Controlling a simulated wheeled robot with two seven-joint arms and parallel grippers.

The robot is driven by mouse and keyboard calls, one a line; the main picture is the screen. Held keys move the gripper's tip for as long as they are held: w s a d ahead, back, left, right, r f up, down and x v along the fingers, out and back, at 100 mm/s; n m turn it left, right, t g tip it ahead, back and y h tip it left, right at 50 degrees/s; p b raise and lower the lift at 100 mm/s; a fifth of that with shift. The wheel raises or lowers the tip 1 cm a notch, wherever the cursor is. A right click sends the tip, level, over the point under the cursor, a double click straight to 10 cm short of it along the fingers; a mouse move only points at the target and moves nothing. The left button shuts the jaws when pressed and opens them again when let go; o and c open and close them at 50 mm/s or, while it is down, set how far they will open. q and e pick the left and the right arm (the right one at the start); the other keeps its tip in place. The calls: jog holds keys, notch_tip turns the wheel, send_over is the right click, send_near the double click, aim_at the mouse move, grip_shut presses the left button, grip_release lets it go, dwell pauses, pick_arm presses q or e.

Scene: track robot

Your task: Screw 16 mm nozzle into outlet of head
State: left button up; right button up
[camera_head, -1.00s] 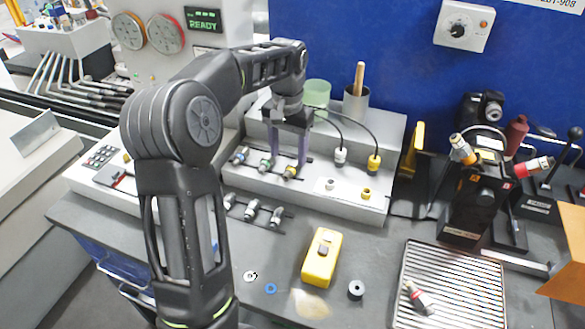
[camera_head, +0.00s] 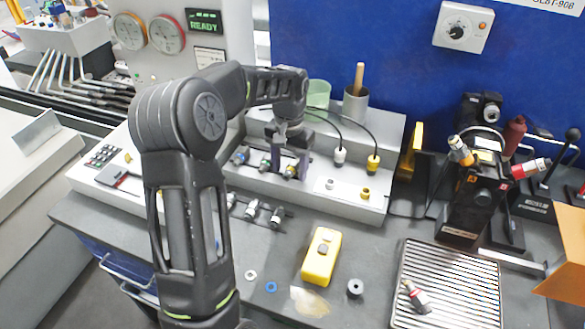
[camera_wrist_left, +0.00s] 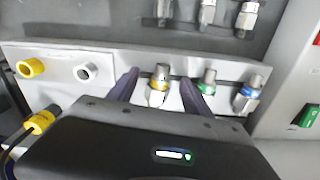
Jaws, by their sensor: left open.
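My left gripper (camera_head: 290,160) is open at the nozzle row on the light grey rack (camera_head: 330,205). In the left wrist view its dark fingers (camera_wrist_left: 158,88) stand on either side of a yellow-banded metal nozzle (camera_wrist_left: 158,78), with gaps showing. A green-banded nozzle (camera_wrist_left: 207,78) and a blue-banded nozzle (camera_wrist_left: 247,94) are beside it on the right. No size marking is readable. A black device (camera_head: 475,195) at the right carries yellow- and red-banded fittings; I cannot tell whether it is the head, and no outlet is clear. My right gripper is not in view.
A yellow box (camera_head: 321,257) and small rings lie on the bench in front. A ribbed tray (camera_head: 440,262) holds a red-banded piece (camera_head: 416,296). A green cup (camera_head: 318,94), a grey cup (camera_head: 355,105) and black cables with plugs (camera_head: 373,163) are close behind and right of the gripper.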

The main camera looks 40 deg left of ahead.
pick_arm(q)
grip_shut()
dwell(0.7)
